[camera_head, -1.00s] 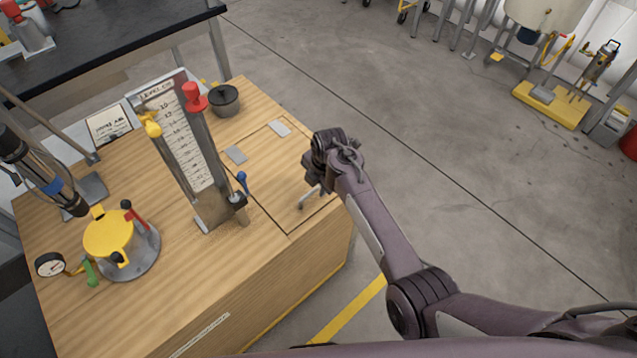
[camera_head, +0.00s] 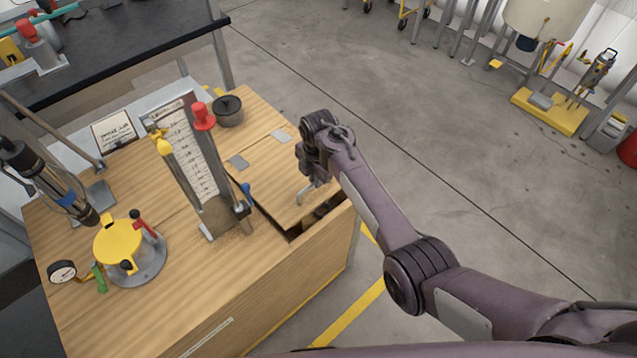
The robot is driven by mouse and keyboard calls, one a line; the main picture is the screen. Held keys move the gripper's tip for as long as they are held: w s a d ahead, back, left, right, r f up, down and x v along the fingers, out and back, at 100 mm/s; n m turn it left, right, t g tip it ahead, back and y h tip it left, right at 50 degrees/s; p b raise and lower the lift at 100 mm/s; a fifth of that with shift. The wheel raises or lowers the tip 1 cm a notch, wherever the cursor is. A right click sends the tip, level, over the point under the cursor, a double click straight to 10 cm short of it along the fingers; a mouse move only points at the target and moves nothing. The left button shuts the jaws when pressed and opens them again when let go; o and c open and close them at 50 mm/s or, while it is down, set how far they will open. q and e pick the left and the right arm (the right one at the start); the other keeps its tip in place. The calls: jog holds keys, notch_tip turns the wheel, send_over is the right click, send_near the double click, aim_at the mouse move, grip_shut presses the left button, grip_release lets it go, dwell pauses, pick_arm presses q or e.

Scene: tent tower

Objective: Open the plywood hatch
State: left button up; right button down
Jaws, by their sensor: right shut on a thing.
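The plywood hatch (camera_head: 276,180) is a light wood panel set in the right end of the plywood bench top. Its near edge is raised a little, and a dark gap shows under it. Two grey hinge plates, one on the left (camera_head: 238,161) and one on the right (camera_head: 281,137), sit along its far edge. A grey handle (camera_head: 303,196) stands near the raised edge. My right gripper (camera_head: 306,180) is over the hatch, shut on the handle; its fingertips are partly hidden by its own body. My left gripper is not in view.
A tall gauge stand with a red knob (camera_head: 203,117) stands just left of the hatch. A dark lidded pot (camera_head: 228,110) is behind it. A yellow-topped device (camera_head: 119,241) stands on the bench at left. Open floor lies to the right.

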pick_arm(q)
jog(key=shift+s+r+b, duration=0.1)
jog(key=shift+b, duration=0.4)
pick_arm(e)
jog(key=w+a+r, duration=0.2)
jog(key=r, duration=0.4)
jog(key=w+a+r, duration=0.2)
jog(key=w+r, duration=0.1)
jog(key=r, duration=0.3)
jog(key=shift+w+a, duration=0.25)
jog(key=shift+w, duration=0.05)
jog(key=c, duration=1.8)
grip_release()
jog(key=shift+a+f, duration=0.1)
jog(key=shift+f, duration=0.05)
jog(key=o, duration=0.3)
jog(key=shift+w+a+f, duration=0.25)
jog(key=shift+w, duration=0.25)
jog(key=shift+s+d+r, duration=0.1)
jog(key=shift+d+r, duration=0.1)
jog(key=shift+r, duration=0.1)
notch_tip(320, 180, up, 8)
jog(key=shift+s+f, duration=0.25)
